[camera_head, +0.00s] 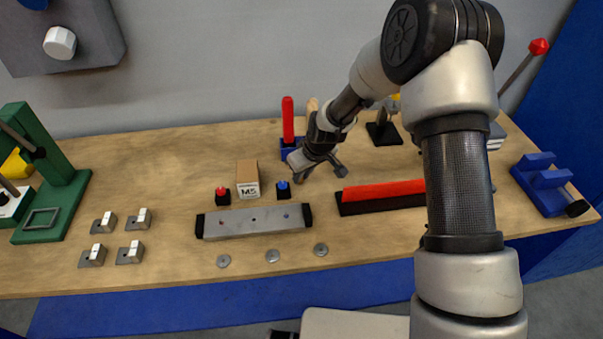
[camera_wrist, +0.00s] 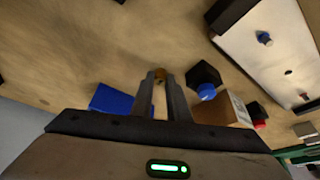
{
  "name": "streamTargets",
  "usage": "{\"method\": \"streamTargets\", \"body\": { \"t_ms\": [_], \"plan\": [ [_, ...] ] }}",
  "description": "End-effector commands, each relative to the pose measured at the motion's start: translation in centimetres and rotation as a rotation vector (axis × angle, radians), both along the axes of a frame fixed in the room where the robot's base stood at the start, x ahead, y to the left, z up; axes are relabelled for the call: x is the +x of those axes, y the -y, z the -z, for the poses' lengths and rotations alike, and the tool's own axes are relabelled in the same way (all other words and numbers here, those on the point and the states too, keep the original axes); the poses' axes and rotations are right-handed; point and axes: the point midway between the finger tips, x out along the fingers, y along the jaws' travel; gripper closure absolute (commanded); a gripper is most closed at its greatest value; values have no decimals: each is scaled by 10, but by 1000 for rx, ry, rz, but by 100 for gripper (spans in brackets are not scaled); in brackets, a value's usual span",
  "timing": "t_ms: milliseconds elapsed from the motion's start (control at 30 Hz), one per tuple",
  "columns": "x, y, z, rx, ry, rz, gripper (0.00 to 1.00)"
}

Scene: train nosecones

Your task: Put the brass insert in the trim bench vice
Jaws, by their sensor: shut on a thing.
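The brass insert (camera_wrist: 160,75) is a small brass-coloured piece pinched between the fingertips of my gripper (camera_wrist: 160,84) in the wrist view. In the head view my gripper (camera_head: 319,173) is low over the middle of the bench, and the insert cannot be made out there. I cannot tell whether the insert touches the bench top. A blue vice (camera_head: 545,185) stands at the right end of the bench, well apart from my gripper. Part of the bench is hidden behind my arm.
Near my gripper are a blue-topped black block (camera_head: 283,188), a cardboard box (camera_head: 248,180), a red-topped black block (camera_head: 222,196) and a blue holder (camera_head: 289,153) with a red handle. A metal bar (camera_head: 254,222) and red strip (camera_head: 383,190) lie in front.

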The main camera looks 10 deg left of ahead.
Motion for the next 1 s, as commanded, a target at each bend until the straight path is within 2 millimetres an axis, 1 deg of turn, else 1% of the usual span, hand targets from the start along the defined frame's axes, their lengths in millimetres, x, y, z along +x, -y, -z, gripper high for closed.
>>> {"method": "streamTargets", "body": {
  "t_ms": [167,300,333,400,433,700,833,967,1000],
  "plan": [
    [1,0,-1,1,2,0,100],
    [1,0,4,1,2,0,100],
    [1,0,2,1,2,0,82],
    [1,0,2,1,2,0,70],
    [1,0,2,1,2,0,67],
    [1,0,1,1,2,0,67],
    [0,1,-6,1,3,1,67],
    [-5,7,-26,1,6,2,67],
    [-7,9,-34,0,7,2,67]
  ]
}}
